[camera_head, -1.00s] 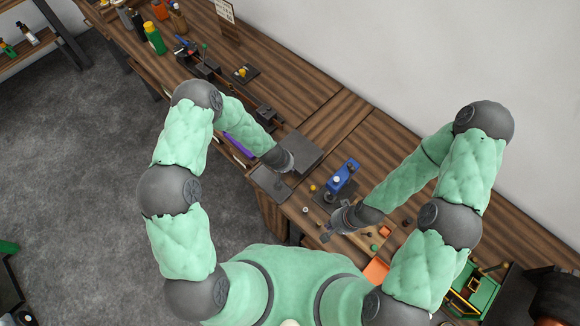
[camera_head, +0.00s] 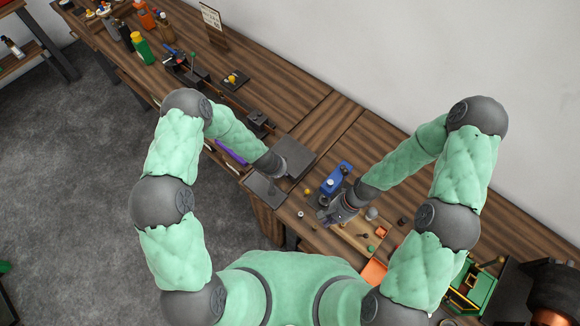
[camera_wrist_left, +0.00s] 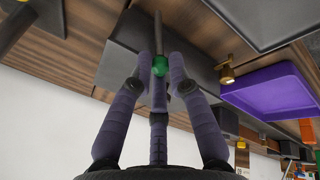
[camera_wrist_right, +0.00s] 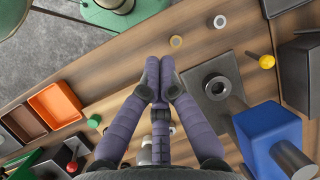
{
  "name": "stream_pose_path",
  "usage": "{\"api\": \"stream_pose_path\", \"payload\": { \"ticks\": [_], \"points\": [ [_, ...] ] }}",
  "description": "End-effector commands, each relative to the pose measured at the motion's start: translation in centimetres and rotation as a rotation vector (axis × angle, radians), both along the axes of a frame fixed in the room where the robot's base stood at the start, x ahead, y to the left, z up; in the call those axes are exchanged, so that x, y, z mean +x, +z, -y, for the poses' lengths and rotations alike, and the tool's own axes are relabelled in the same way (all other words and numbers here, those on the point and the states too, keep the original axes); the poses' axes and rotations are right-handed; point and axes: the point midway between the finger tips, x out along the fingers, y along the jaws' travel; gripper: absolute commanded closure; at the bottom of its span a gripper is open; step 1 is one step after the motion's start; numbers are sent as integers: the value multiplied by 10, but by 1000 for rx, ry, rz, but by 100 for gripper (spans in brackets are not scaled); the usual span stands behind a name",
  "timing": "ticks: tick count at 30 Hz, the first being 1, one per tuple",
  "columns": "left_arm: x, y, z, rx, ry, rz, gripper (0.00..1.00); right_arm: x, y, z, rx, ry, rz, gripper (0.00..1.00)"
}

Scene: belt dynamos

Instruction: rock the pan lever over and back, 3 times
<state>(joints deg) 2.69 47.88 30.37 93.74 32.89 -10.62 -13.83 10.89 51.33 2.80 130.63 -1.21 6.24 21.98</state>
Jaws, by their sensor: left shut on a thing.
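The pan lever (camera_wrist_left: 158,35) shows in the left wrist view as a thin grey rod with a green ball (camera_wrist_left: 160,66) on it. My left gripper (camera_wrist_left: 162,62) is shut on the lever, with its purple fingers on both sides of the ball. In the head view my left wrist covers the lever and fingers, beside a grey plate (camera_head: 295,157). My right gripper (camera_head: 328,211) is over the bench near a blue device (camera_head: 335,178). In the right wrist view its fingertips (camera_wrist_right: 152,63) meet with nothing visible between them.
A purple tray (camera_wrist_left: 270,92) lies near the left gripper. The blue device (camera_wrist_right: 268,138) stands close to the right fingers. Bare wood shows ahead of the right fingertips.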

Motion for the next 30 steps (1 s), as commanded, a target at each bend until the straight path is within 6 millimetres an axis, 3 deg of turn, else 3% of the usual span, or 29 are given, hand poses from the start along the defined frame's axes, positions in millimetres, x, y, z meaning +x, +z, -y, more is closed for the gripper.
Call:
{"api": "stream_pose_path", "payload": {
  "ticks": [1,3,9,13,20,30],
  "points": [
    [2,1,-2,3,4,5,100,29,9,17,-10,-14,39,100],
    [2,1,-2,3,5,6,100,56,20,37,-23,-16,73,100],
    [2,1,-2,2,4,6,100,120,62,93,-90,76,179,100],
    [2,1,-2,2,4,6,100,155,91,114,-154,177,236,100],
    [2,1,-1,2,3,5,100,202,108,78,-177,6,193,100],
    [2,1,-1,2,3,5,100,227,91,-27,-110,-518,-62,100]
  ]
}}
